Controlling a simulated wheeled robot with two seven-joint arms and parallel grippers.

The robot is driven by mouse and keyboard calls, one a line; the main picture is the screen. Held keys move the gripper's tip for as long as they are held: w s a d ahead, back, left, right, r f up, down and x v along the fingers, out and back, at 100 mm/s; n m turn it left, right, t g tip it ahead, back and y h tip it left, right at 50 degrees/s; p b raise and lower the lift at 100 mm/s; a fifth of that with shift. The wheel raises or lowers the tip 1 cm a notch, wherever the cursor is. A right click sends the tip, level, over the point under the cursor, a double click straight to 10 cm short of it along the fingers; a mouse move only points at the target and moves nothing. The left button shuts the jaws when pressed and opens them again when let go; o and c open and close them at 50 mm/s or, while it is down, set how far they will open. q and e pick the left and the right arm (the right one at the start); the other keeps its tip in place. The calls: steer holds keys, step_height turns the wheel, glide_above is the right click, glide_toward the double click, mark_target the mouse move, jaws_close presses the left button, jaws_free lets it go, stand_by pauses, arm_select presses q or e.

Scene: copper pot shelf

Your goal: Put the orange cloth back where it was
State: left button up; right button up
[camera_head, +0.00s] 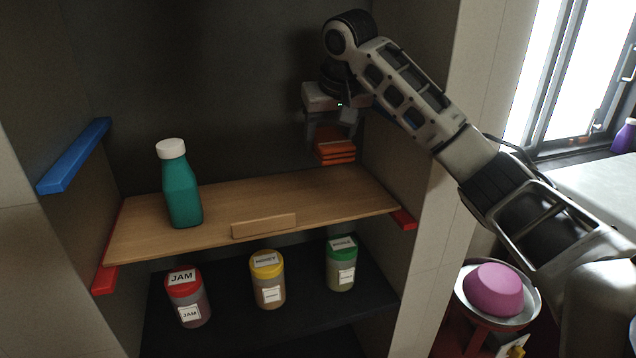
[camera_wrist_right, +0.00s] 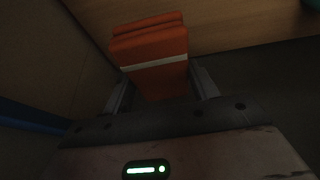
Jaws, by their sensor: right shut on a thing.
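The orange cloth (camera_head: 335,150) is a folded stack at the back right of the cupboard, over the right end of the wooden shelf board (camera_head: 330,200). My right gripper (camera_head: 331,126) points down from above and is shut on the cloth. In the right wrist view the cloth (camera_wrist_right: 152,55) sits between the two fingers, with a pale band across it. I cannot tell whether its underside touches the board. My left gripper is not in view.
A teal bottle with a white cap (camera_head: 182,185) stands on the board's left part. A small wooden block (camera_head: 264,226) is at its front edge. Jars with red (camera_head: 187,297), yellow (camera_head: 267,279) and green (camera_head: 341,264) lids stand below. A blue rail (camera_head: 76,156) is on the left wall.

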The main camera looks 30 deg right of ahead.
mark_target(338, 145)
steer(key=f, duration=0.5)
steer(key=shift+s+d+f, duration=0.1)
steer(key=shift+s+f, duration=0.05)
steer(key=shift+s, duration=0.1)
step_height(338, 145, down, 4)
steer(key=shift+f+p, duration=0.1)
steer(key=shift+p, duration=0.25)
steer(key=o, duration=0.9)
steer(key=shift+w, duration=0.1)
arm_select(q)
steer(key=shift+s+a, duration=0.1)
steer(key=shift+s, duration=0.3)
arm_select(e)
steer(key=shift+s+r, duration=0.2)
steer(key=shift+r, duration=0.35)
arm_select(q)
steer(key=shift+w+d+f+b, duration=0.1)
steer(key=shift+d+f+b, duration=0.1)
steer(key=shift+b, duration=0.4)
arm_select(e)
steer(key=v, duration=1.1)
